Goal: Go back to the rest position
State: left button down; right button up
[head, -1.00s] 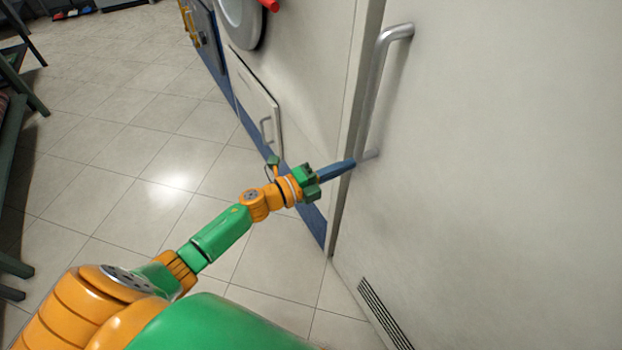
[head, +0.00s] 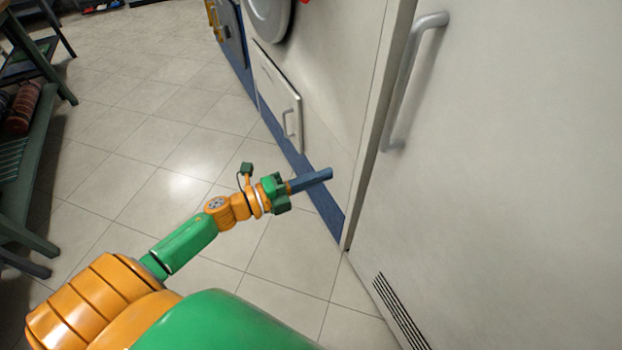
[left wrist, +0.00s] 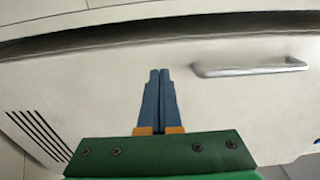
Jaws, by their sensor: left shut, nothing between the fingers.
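My left gripper (head: 328,174) has blue fingers and a green body. It is shut and empty, in the air to the left of a large pale door (head: 520,170) with a grey bar handle (head: 405,85). The fingertips are apart from the handle, below and left of its lower end. In the left wrist view the two fingers (left wrist: 158,75) lie side by side, pointing toward the pale door (left wrist: 230,110), with the handle (left wrist: 250,68) to their right. My right gripper is not in view.
A pale machine panel with a small hatch (head: 277,98) stands left of the door. A vent grille (head: 400,310) is low on the door. A dark green rack (head: 28,170) stands at the left edge. The tiled floor (head: 130,170) between is clear.

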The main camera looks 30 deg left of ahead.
pick_arm(q)
jog(key=s+a+f+n+g+y+p, duration=0.2)
jog(key=s+a+f+n+y+p, duration=0.25)
jog(key=f+n, duration=0.4)
jog(key=s+a+f+n+g+y+p, duration=0.25)
jog(key=s+a+f+n+y, duration=0.2)
jog(key=f+n+y, duration=0.35)
jog(key=s+d+f+n+g+h+p, duration=0.1)
jog(key=s+d+f+n+g+p, duration=0.1)
jog(key=s, duration=1)
jog(key=s+d+f+n+g+h+p, duration=0.1)
jog(key=s+d+f+n+g, duration=0.3)
jog(key=s+f, duration=0.5)
jog(key=s+d+g+p, duration=0.1)
jog(key=s+d+g, duration=0.1)
jog(key=s+g, duration=0.1)
jog(key=shift+s+d+f, duration=0.15)
jog(key=shift+s+d, duration=0.25)
jog(key=shift+s, duration=0.05)
